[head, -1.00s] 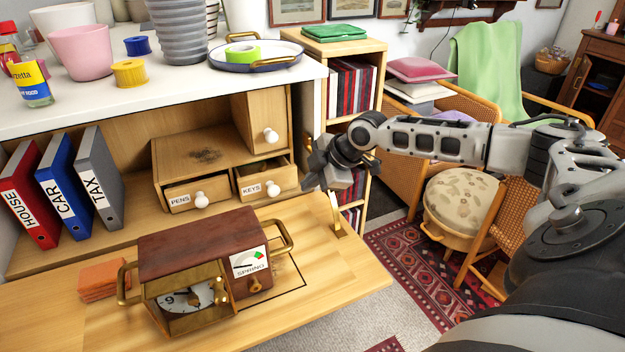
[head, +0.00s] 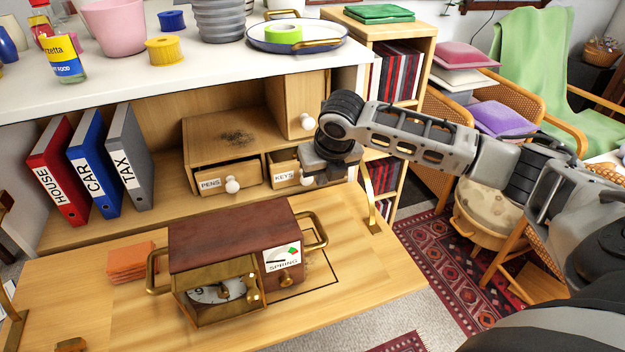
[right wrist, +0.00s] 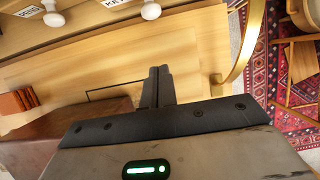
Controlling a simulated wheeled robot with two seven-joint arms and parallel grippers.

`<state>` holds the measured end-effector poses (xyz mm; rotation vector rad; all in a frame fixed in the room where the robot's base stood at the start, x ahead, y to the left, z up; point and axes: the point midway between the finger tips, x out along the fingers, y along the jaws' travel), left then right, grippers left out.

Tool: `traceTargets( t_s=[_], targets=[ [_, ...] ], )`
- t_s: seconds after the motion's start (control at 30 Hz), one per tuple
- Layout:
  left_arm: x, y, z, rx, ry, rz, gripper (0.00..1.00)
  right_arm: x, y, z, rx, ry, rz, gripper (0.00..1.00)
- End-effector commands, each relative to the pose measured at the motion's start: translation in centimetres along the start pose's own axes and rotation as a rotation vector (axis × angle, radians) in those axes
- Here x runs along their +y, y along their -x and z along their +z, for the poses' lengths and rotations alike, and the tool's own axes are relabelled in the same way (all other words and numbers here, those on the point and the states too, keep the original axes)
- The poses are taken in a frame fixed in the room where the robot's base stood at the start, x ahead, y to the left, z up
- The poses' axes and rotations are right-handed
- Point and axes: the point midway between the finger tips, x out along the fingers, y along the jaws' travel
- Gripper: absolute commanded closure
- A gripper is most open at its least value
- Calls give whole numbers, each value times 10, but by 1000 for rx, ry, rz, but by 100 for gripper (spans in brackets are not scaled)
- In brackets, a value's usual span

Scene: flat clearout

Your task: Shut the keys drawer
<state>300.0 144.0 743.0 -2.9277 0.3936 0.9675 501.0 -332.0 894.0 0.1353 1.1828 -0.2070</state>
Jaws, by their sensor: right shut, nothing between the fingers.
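The keys drawer (head: 284,174), with a KEYS label and a white knob, is at the right of the small drawer unit, beside the pens drawer (head: 226,180). It stands partly out; my right gripper hides its right part in the head view. My right gripper (head: 322,178) is shut and empty, just in front of the drawer's right side. In the right wrist view its closed fingers (right wrist: 158,72) point up the picture, with the keys knob (right wrist: 150,10) beyond them and apart from them. Whether the gripper touches the drawer cannot be told. My left gripper is not in view.
A brown box (head: 235,235) with brass handles stands on the fold-down leaf, in front of the drawers. A brass stay (head: 369,200) is right of my gripper. Binders (head: 90,165) stand left. An upper drawer (head: 304,105) sits above the keys drawer.

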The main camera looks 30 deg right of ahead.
Motion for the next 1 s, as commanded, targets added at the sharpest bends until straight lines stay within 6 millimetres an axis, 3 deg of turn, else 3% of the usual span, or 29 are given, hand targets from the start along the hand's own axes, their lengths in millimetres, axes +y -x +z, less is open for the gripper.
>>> traceTargets(
  t_s=[0.33,0.6,1.0],
  targets=[
    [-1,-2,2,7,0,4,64,1,-78,-2,6,-5,2,100],
    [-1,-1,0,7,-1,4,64,0,-88,30,1,-5,2,100],
    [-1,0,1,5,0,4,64,0,-90,36,1,-3,2,100]
  ],
)
